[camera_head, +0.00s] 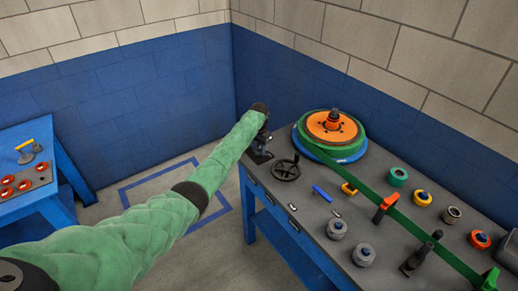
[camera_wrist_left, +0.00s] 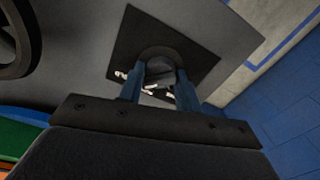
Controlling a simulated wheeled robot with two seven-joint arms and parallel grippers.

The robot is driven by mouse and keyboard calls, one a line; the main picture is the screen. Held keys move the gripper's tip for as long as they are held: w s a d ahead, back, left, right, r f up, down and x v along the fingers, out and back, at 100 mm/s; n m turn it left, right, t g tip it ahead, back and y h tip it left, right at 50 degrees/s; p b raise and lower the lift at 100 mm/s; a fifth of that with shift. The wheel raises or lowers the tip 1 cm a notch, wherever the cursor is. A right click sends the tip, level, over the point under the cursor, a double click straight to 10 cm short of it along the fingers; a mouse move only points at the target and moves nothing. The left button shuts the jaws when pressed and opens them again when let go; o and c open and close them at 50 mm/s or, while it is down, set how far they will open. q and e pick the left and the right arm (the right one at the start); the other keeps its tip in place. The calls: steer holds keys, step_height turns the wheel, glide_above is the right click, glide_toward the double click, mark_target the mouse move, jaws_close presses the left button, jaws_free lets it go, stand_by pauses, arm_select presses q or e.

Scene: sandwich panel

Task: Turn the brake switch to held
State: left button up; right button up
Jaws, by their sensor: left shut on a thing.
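The brake switch (camera_wrist_left: 160,54) is a dark round knob on a square black plate (camera_wrist_left: 127,48), seen in the left wrist view. White markings on the plate show between and beside my fingers but are too small and partly covered to read. My left gripper (camera_wrist_left: 161,82) has its two blue fingers on either side of the knob and is shut on it. In the head view my left gripper (camera_head: 263,146) is at the table's far left corner, over the black plate (camera_head: 260,158); the knob is hidden there. My right gripper is not in view.
A black handwheel (camera_head: 286,170) stands close beside the plate. Behind it is a reel (camera_head: 331,127) with a green strap crossing the grey table. Several knobs, a blue bar (camera_head: 322,193) and clamps stand further right. A blue table (camera_head: 40,200) with red buttons is at left.

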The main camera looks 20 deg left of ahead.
arm_select(q)
steer(key=shift+m, duration=0.3)
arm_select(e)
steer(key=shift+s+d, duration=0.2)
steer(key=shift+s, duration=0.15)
arm_select(q)
steer(key=shift+w, duration=0.1)
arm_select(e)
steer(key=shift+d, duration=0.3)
arm_select(q)
steer(key=o, duration=1)
steer(key=shift+c, duration=0.2)
steer(key=shift+r, duration=0.3)
step_height(320, 180, up, 6)
steer(key=b, duration=0.3)
steer(key=shift+r, duration=0.65)
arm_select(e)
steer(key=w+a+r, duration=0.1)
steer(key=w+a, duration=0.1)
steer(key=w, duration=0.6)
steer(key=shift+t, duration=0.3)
arm_select(q)
steer(key=shift+f, duration=0.1)
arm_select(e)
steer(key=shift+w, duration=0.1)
